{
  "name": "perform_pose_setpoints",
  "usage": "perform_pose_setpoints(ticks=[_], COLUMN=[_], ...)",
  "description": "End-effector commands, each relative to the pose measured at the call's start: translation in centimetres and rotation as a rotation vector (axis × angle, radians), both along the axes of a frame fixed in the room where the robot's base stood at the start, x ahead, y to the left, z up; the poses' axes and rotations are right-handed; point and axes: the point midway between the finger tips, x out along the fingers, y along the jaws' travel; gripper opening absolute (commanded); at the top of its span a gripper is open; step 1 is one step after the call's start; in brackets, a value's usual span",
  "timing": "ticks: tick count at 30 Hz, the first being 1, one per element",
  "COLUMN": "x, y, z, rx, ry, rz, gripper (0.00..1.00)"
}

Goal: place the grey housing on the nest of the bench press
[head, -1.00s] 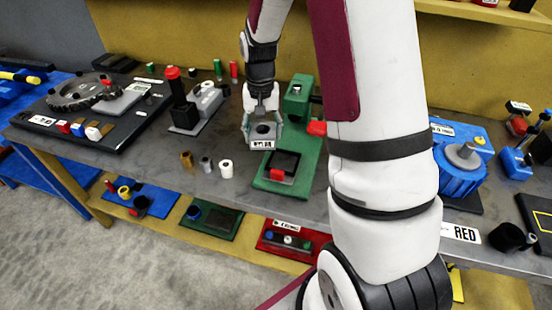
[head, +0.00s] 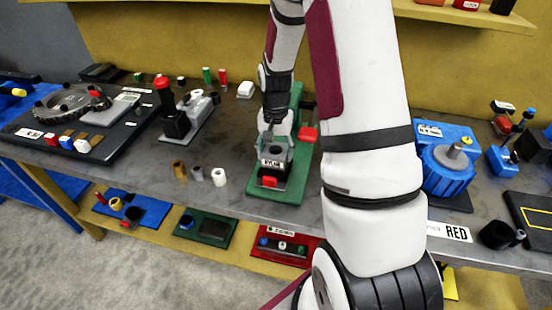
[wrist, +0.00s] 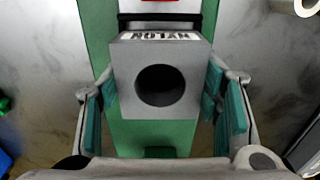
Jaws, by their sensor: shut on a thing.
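The grey housing (wrist: 135,88) is a block with a round dark hole and a white label reading NYLON, upside down in the wrist view. My gripper (head: 273,148) is shut on it, with teal finger pads on its left and right sides in the wrist view (wrist: 160,95). The bench press (head: 266,191) has a green base, a red-ended handle and a red front tab (head: 269,182). The housing is over the black nest (wrist: 128,22), whose dark edge shows just beyond the label. The rest of the nest is hidden. I cannot tell whether the housing touches it.
Brown, grey and white cylinders (head: 218,177) stand left of the press. A black fixture with a red knob (head: 162,82) is farther left. A blue round machine (head: 447,170) stands right, beyond my arm. Bare grey bench lies between the cylinders and the press.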

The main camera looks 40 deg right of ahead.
Motion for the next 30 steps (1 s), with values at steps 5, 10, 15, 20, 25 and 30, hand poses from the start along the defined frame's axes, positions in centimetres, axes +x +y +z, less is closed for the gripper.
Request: perform_pose_setpoints(ticks=[5,10,15,20,25,30], x=[0.0,0.1,0.1,0.1,0.0,0.0], y=[0.0,0.0,0.0,0.0,0.0,0.0], z=[-2.2,-2.9,-2.9,-3.2,-3.3,-3.3], rx=[0.0,-0.001,-0.002,-0.001,0.0,0.0], ry=[0.001,-0.002,-0.003,-0.002,0.0,0.0], rz=[0.001,0.001,0.001,0.001,0.001,0.001], gripper=[0.0,0.0,0.0,0.0,0.78,0.78])
